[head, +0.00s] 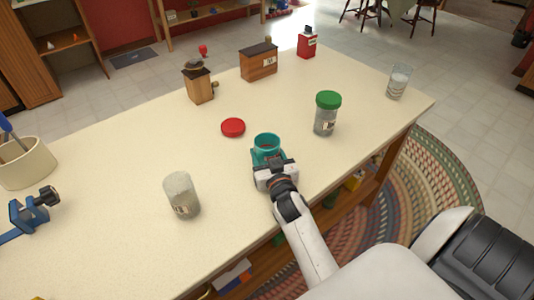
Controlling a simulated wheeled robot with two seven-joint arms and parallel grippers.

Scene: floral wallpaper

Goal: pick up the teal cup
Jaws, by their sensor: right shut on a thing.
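The teal cup (266,141) stands upright on the cream table near the middle of the head view. I cannot tell whether the cup's base touches the table. My left gripper is not in view.
A red lid (233,127) lies just left of the cup. A green-lidded jar (326,114) stands to its right, and a glass jar (181,195) at lower left. A wooden grinder (198,82), wooden box (259,62) and another glass jar (398,82) stand farther back.

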